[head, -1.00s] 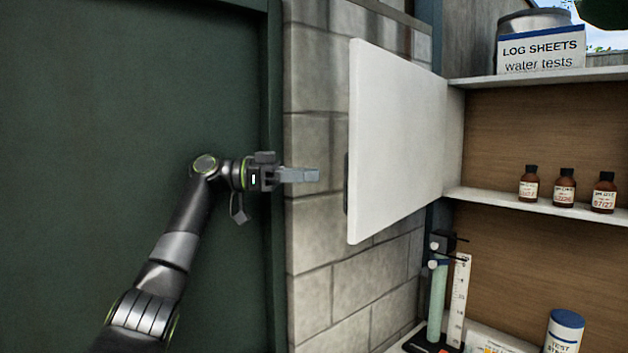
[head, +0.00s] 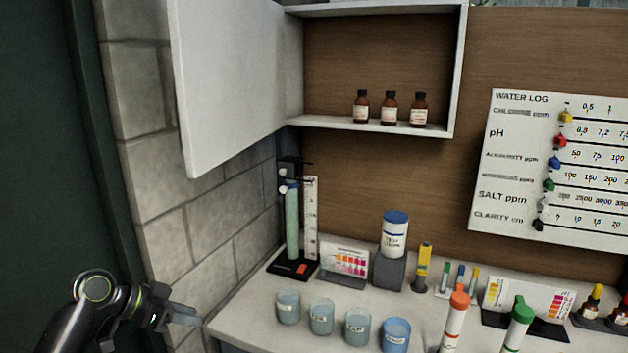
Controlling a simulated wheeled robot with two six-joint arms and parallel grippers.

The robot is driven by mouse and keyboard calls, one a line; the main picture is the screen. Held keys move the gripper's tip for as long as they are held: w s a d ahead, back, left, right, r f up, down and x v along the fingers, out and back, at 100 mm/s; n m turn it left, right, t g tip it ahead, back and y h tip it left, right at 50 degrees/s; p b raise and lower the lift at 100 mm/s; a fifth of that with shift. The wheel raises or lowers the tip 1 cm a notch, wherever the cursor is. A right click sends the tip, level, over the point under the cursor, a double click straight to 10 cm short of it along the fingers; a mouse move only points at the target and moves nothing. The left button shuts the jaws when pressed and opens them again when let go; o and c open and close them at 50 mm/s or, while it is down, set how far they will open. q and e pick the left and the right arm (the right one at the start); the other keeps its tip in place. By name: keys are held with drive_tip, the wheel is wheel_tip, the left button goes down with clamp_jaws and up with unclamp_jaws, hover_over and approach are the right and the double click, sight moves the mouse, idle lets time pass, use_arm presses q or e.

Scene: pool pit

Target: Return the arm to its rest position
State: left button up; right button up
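My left arm comes in at the lower left of the head view. Its gripper (head: 188,316) is in front of the block wall, left of the counter's near corner. The grey fingers show nearly side-on, so I cannot tell whether they are apart. No object shows in them. The gripper appears clear of the white cabinet door (head: 235,85), which stands open above it. My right gripper is not in view.
The open cabinet (head: 455,75) holds three brown bottles (head: 389,108). The counter (head: 248,318) carries a tube stand (head: 292,225), several cups (head: 321,317), a white test tub (head: 395,235) and markers (head: 455,322). A water log board (head: 510,165) hangs at right.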

use_arm(q)
drive_tip(key=s+f+n+y, duration=0.4)
drive_tip(key=s+f+y, duration=0.1)
drive_tip(key=s+f, duration=1.35)
drive_tip(key=s+a+n+g+y, duration=0.1)
drive_tip(key=s+a+n+y, duration=0.15)
drive_tip(key=s, duration=0.75)
drive_tip(key=s+a+n+g+y, duration=0.1)
drive_tip(key=s+a+n+y, duration=0.15)
drive_tip(key=s, duration=0.65)
wheel_tip(320, 180, down, 24)
drive_tip(key=f+g, duration=0.1)
drive_tip(key=s+f+g, duration=0.1)
drive_tip(key=s+f, duration=1.4)
drive_tip(key=shift+s+d+h, duration=0.25)
drive_tip(key=shift+s+h, duration=0.05)
